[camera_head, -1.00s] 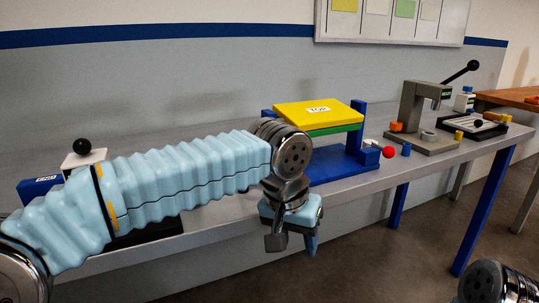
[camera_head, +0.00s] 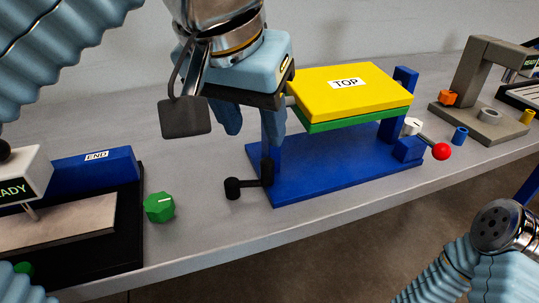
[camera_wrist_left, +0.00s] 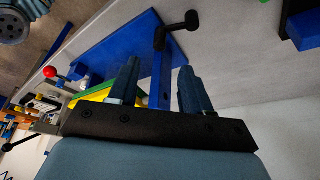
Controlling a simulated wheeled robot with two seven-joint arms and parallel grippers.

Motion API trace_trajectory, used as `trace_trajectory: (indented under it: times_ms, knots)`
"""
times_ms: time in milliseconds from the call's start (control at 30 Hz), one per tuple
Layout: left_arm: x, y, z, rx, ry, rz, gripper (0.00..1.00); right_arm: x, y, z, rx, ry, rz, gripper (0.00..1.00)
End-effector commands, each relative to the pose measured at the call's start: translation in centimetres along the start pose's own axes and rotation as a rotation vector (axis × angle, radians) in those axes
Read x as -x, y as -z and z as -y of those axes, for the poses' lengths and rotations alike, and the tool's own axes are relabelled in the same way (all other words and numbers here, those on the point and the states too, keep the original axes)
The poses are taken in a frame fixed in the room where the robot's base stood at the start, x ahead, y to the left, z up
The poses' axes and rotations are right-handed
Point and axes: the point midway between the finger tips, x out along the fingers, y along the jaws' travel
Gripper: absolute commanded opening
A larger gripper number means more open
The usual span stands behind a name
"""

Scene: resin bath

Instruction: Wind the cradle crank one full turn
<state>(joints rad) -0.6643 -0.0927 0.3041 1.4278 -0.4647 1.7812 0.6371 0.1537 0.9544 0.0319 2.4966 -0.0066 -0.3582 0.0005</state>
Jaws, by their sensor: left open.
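The cradle has a blue base (camera_head: 330,178) with blue posts and a yellow plate marked TOP (camera_head: 350,92) over a green one. A black crank (camera_head: 250,185) with a knobbed handle is at its left end, low by the left post. It also shows at the top of the left wrist view (camera_wrist_left: 177,32). My left gripper (camera_head: 252,122) is open and empty, pointing down above the crank. In the left wrist view its fingers (camera_wrist_left: 160,82) appear on either side of the blue post, with the crank beyond the fingertips. My right gripper is out of view; only part of my right arm shows.
A red-knobbed lever (camera_head: 441,151) is at the cradle's right end. A green knob (camera_head: 159,208) and a black fixture with a blue END block (camera_head: 95,166) stand to the left. A grey press (camera_head: 478,85) is at right. Bench surface is clear in front of the crank.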

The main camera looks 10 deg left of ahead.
Motion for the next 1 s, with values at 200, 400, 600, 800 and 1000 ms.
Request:
trace_trajectory:
  times_ms: [200, 400, 600, 800, 1000]
  knots:
    - [-5.3, -0.1, 0.0, 0.0, 0.002, 0.005, 0.49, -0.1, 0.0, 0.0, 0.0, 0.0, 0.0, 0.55]
    - [-8.9, 0.0, 0.0, -0.001, 0.0, 0.003, 0.49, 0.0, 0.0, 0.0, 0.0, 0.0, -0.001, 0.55]
    - [-10.5, 0.0, 0.0, 0.0, -0.001, 0.001, 0.49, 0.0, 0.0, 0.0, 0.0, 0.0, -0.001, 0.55]
    - [-10.7, 0.0, 0.0, -0.001, -0.001, 0.001, 0.49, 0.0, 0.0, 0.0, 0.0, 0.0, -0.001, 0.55]
    - [-10.7, 0.0, 0.0, -0.001, -0.001, 0.001, 0.3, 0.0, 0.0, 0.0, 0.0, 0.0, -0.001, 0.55]
